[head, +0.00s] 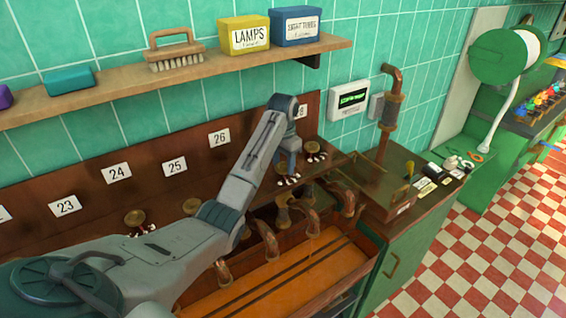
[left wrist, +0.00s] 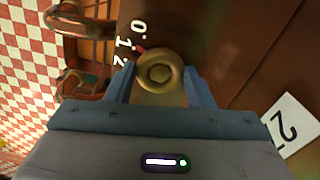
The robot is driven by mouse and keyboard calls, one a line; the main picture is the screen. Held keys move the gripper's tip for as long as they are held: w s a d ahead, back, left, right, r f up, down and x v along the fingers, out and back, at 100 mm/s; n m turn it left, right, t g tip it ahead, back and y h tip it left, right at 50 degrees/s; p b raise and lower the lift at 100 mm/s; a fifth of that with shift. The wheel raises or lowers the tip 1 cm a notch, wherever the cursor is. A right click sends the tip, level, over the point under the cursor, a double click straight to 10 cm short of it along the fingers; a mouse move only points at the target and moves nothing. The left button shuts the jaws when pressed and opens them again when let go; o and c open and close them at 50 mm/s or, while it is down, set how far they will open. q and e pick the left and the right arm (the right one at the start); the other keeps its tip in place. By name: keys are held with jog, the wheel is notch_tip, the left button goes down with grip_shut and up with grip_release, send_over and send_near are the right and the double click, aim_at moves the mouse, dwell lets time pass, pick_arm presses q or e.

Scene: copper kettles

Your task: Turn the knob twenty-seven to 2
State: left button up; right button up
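Knob twenty-seven is a round brass knob (left wrist: 160,74) in the left wrist view, on the brown panel. Its red pointer points up and left, between the marks 0 and 1; the white marks 0, 1 and 2 (left wrist: 118,60) stand beside it. My left gripper (left wrist: 159,80) has one blue-grey finger on each side of the knob, close against its rim, and looks shut on it. In the head view my left gripper (head: 288,164) is at the panel below the number tags, and my arm hides the knob and its tag. My right gripper is not in view.
Tags 23 to 26 (head: 219,138) and a partly hidden 28 mark the panel. Another brass knob (head: 313,148) is right beside my gripper. Copper spouts (head: 308,219) hang over an orange trough (head: 290,275). A shelf (head: 120,92) with boxes and a brush runs above.

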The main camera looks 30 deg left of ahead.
pick_arm(q)
jog(key=shift+n, duration=0.3)
jog(key=n, duration=0.3)
jog(key=shift+n, duration=1.7)
jog(key=o, duration=1)
jog(key=shift+w, duration=0.1)
